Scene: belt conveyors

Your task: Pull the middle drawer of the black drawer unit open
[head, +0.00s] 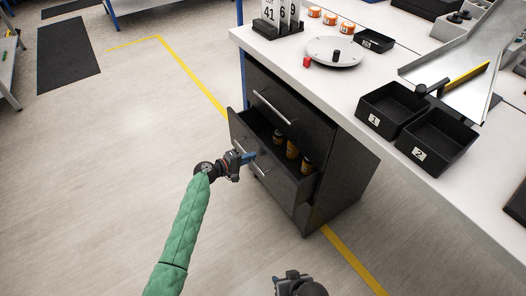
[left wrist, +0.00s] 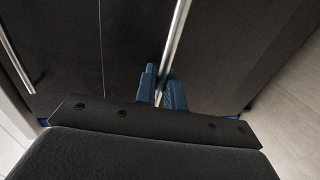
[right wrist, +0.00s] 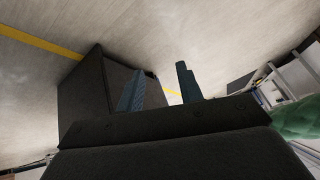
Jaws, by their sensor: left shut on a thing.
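The black drawer unit (head: 345,170) stands under the white table. In the left wrist view the handle (left wrist: 179,35) passes between the blue fingertips (left wrist: 163,90). The top drawer (head: 285,98) above is closed. My right gripper (right wrist: 161,82) is open and empty; in the head view it shows low at the bottom edge, apart from the unit.
The white table (head: 330,90) above carries two black bins (head: 435,140), a round turntable (head: 337,52), orange jars and number signs. A metal chute (head: 470,65) is at the right. The floor (head: 90,190) left of the unit is clear, with yellow lines.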

